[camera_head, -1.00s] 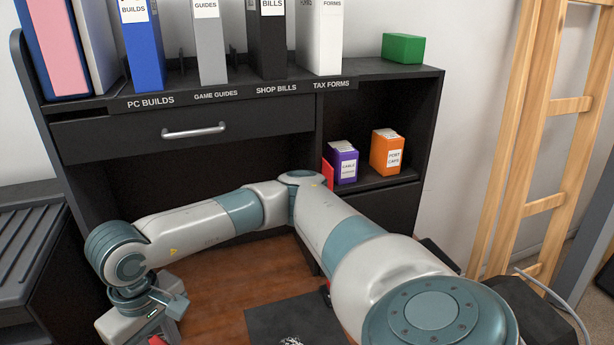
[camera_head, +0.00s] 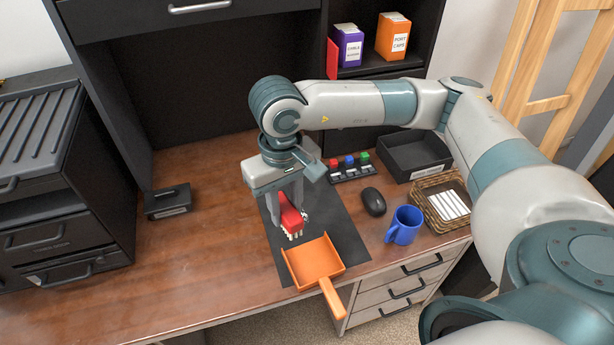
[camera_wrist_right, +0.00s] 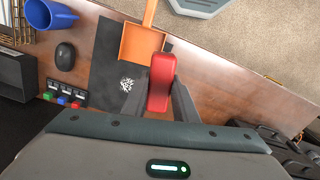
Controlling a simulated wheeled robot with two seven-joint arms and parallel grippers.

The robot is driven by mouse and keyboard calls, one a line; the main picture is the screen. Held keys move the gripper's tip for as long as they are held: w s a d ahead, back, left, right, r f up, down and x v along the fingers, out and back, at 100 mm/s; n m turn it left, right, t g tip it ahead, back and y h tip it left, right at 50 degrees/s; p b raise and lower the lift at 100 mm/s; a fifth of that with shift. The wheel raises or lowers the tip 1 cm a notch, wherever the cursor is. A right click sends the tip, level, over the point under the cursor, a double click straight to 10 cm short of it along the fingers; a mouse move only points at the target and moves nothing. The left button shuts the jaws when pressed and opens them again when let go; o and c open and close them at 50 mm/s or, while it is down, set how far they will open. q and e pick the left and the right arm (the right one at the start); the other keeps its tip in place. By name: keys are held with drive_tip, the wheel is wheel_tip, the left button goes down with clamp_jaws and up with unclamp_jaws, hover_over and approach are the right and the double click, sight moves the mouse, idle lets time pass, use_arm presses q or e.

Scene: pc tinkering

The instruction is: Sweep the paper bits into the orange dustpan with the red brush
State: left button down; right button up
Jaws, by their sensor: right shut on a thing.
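My right gripper (camera_head: 287,212) is shut on the red brush (camera_head: 291,217) and holds it over the dark mat (camera_head: 342,232), pale bristles downward. I cannot tell whether the bristles touch the mat. In the right wrist view the brush (camera_wrist_right: 160,80) sits between the fingers. The white paper bits (camera_wrist_right: 127,83) lie in a small heap on the mat, left of the brush there; the brush and gripper mostly hide them in the head view. The orange dustpan (camera_head: 314,260) lies at the mat's front edge, its handle pointing toward the desk's front edge. My left gripper is out of view.
Right of the mat are a black mouse (camera_head: 373,201), a blue mug (camera_head: 404,225), a wicker basket (camera_head: 432,216) and a black tray (camera_head: 415,155). A colored-key block (camera_head: 351,168) stands behind. A small black box (camera_head: 168,202) sits left; the desk's left front (camera_head: 190,265) is clear.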

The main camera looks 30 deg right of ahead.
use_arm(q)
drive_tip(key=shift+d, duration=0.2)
use_arm(e)
drive_tip(key=shift+d, duration=0.1)
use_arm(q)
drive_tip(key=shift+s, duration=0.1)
